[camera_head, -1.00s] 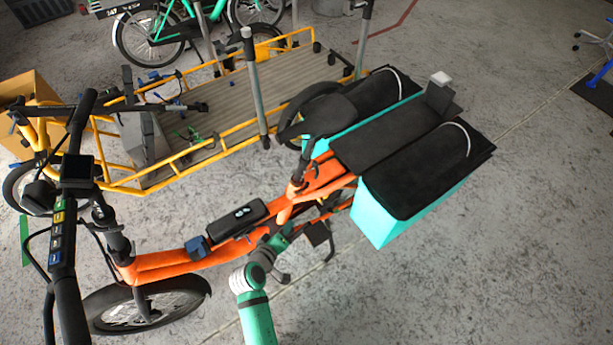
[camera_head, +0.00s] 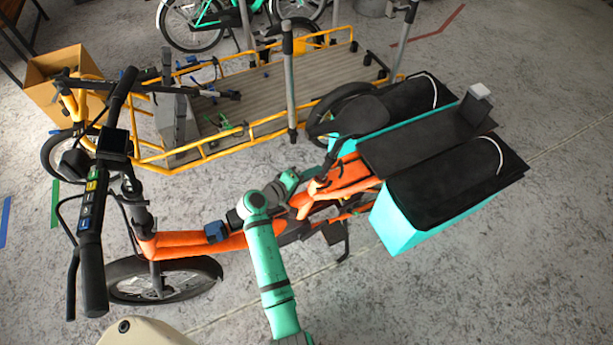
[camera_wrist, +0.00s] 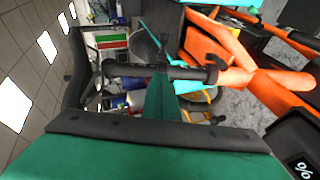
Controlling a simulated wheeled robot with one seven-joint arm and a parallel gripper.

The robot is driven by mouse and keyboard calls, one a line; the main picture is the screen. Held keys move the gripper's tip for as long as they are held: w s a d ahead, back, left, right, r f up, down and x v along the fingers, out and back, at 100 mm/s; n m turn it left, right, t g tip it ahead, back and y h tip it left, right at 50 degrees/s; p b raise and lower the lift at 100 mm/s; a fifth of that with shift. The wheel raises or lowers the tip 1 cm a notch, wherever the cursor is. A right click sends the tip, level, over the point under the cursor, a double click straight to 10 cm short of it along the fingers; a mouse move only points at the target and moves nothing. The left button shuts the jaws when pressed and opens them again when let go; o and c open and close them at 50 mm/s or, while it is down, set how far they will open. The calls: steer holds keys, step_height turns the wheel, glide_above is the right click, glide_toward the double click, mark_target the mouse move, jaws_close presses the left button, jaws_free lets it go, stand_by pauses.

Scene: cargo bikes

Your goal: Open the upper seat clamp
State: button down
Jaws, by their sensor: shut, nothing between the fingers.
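The orange cargo bike (camera_head: 190,243) stands in front of me, with its black saddle (camera_head: 358,115) ahead of the rear bags. In the wrist view the black seat post (camera_wrist: 135,71) runs to a dark clamp collar (camera_wrist: 214,73) by the orange frame. A turquoise piece (camera_wrist: 192,86) shows beside the post. I cannot tell for certain whether it is the clamp lever. My gripper (camera_wrist: 162,80) is shut and empty, with its green fingers just beside the post. Whether they touch it is unclear. In the head view the clamp is too small to make out behind my arm.
The bike's handlebar (camera_head: 105,170) stands at the left, and turquoise bags with black tops (camera_head: 445,185) sit at its rear. A yellow cargo bike (camera_head: 210,155) with upright grey posts (camera_head: 290,85) stands close behind. The floor at the lower right is clear.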

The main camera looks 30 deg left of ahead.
steer(key=w+d+f, duration=0.2)
steer(key=w+d, duration=0.1)
steer(key=d, duration=0.2)
steer(key=shift+f, duration=0.2)
steer(key=shift+w, duration=0.1)
